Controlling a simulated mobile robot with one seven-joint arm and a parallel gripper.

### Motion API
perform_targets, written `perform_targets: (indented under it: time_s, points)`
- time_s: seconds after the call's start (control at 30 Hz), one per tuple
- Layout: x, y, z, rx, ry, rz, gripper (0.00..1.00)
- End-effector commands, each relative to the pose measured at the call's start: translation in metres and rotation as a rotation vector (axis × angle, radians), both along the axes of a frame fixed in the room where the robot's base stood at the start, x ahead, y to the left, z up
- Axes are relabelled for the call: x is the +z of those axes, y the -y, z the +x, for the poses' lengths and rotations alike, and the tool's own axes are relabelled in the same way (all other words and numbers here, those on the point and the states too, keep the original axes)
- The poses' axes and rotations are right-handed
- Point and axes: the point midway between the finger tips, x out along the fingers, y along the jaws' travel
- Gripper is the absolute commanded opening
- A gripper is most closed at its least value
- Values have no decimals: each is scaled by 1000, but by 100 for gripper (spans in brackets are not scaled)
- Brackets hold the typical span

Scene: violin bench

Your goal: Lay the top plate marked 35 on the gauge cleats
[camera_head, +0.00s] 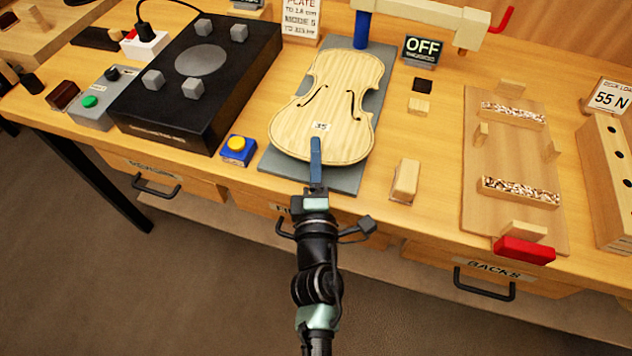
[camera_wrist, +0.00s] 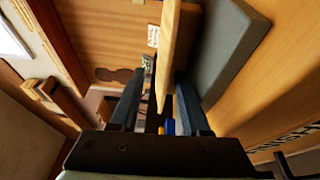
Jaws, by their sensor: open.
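The pale violin-shaped top plate marked 35 (camera_head: 335,88) lies face up over a grey slab (camera_head: 347,180) at the bench's middle. My gripper (camera_head: 316,150) is at the plate's near end, one blue finger showing over its edge. In the wrist view my gripper (camera_wrist: 160,88) is open, with the plate (camera_wrist: 170,50) edge-on between its two fingers. The grey slab (camera_wrist: 228,50) is beyond the right finger. A cream gauge arm (camera_head: 430,14) with a blue post (camera_head: 362,30) stands behind the plate. I cannot tell which blocks are the gauge cleats.
A black box (camera_head: 155,128) with several grey blocks stands left, beside a blue box with a yellow button (camera_head: 238,149). A display reading OFF (camera_head: 422,50) is behind. Right are a wooden block (camera_head: 405,181) and a board (camera_head: 512,165) with speckled strips and a red clamp (camera_head: 524,250).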

Motion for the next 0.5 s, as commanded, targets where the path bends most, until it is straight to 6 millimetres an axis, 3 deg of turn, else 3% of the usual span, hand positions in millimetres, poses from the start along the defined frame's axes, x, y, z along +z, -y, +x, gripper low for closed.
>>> perform_targets:
  time_s: [0.5]
  points:
    - [-4,1,-90,-1,-2,0,46]
